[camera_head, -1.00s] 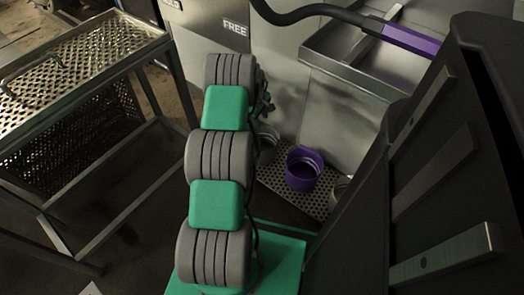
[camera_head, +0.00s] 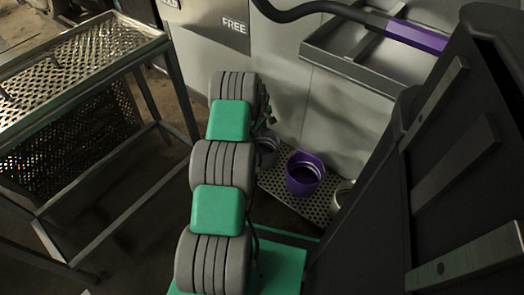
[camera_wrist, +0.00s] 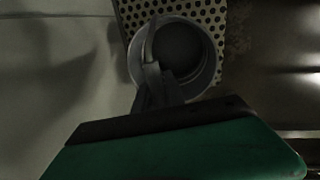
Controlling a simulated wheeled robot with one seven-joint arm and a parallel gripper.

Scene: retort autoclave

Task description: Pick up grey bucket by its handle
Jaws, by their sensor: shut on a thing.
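The grey bucket (camera_wrist: 207,48) shows from above in the wrist view, over or on a perforated plate, with its dark inside visible. Its handle (camera_wrist: 150,42) rises at the bucket's left side. My gripper (camera_wrist: 156,80) is shut on the handle, its dark fingers meeting it near the rim. In the head view the grey bucket (camera_head: 267,153) is partly hidden behind my arm. I cannot tell whether its base touches the plate.
A purple bucket (camera_head: 304,174) stands on the perforated plate (camera_head: 288,201) right of the grey one. Another pale bucket (camera_head: 342,191) is partly hidden farther right. A perforated metal table (camera_head: 78,72) stands left. A metal basin (camera_head: 352,48) is on the wall.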

